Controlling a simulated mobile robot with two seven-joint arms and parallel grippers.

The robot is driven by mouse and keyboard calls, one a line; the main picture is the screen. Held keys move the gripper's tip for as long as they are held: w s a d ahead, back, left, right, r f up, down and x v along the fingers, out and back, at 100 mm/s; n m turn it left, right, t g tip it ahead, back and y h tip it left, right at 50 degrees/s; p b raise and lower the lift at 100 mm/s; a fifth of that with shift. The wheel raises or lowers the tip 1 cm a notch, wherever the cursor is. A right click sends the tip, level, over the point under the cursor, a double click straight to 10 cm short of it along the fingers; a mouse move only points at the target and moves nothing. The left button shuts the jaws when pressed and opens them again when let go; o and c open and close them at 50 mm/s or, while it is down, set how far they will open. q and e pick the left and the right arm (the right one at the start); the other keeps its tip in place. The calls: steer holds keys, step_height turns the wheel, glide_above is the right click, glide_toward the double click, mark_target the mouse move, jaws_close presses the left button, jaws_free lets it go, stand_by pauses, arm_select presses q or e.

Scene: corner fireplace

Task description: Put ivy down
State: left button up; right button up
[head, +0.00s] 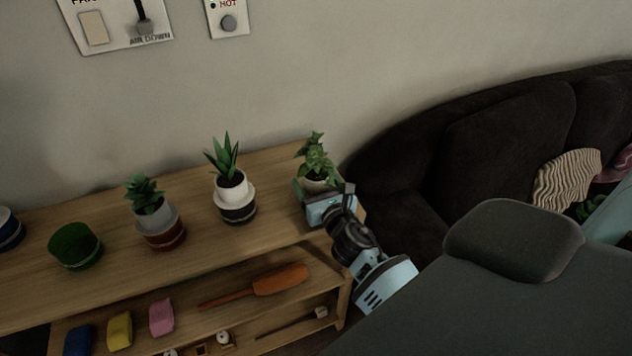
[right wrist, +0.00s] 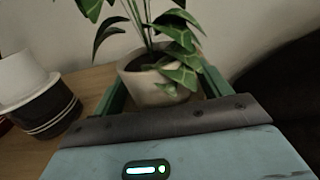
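The ivy (head: 316,158) is a leafy green plant in a pale pot at the right end of the wooden shelf's top (head: 110,232). It also shows in the right wrist view, where its whitish pot (right wrist: 155,86) is upright between the two green fingers of my right gripper (right wrist: 164,85). In the head view my right gripper (head: 318,190) reaches in from the lower right, around the pot. The fingers lie close along both sides of the pot; whether they press on it I cannot tell. The pot's underside is hidden. My left gripper is not in view.
A spiky plant in a white pot (head: 231,184) stands left of the ivy, then a succulent (head: 150,206) and a green pot (head: 75,245). A lower shelf holds an orange tool (head: 270,283) and coloured blocks. A dark sofa (head: 480,150) stands on the right.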

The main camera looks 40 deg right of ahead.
steer(key=shift+r, duration=0.1)
steer(key=shift+s+r, duration=0.1)
steer(key=shift+r, duration=0.05)
steer(key=v, duration=1.1)
steer(key=shift+s+b, duration=0.3)
steer(key=shift+s, duration=0.1)
steer(key=s+a+f+m+g+y, duration=0.2)
steer(key=s+a+f+m+g, duration=0.1)
steer(key=s+f+m, duration=0.45)
steer(key=s+a+f+m+g+y, duration=0.1)
steer(key=s+a+f+m+g, duration=0.15)
steer(key=s+f+m, duration=0.45)
steer(key=s+a+f+m+g+y, duration=0.1)
steer(key=s+a+f+m+g, duration=0.1)
steer(key=s+m, duration=0.6)
steer(key=s+a+f+m+g+y, duration=0.2)
steer(key=s+a+f+m, duration=0.3)
steer(key=s+m, duration=0.4)
steer(key=shift+s+f+g, duration=0.15)
steer(key=shift+f+g, duration=0.3)
steer(key=shift+f, duration=0.3)
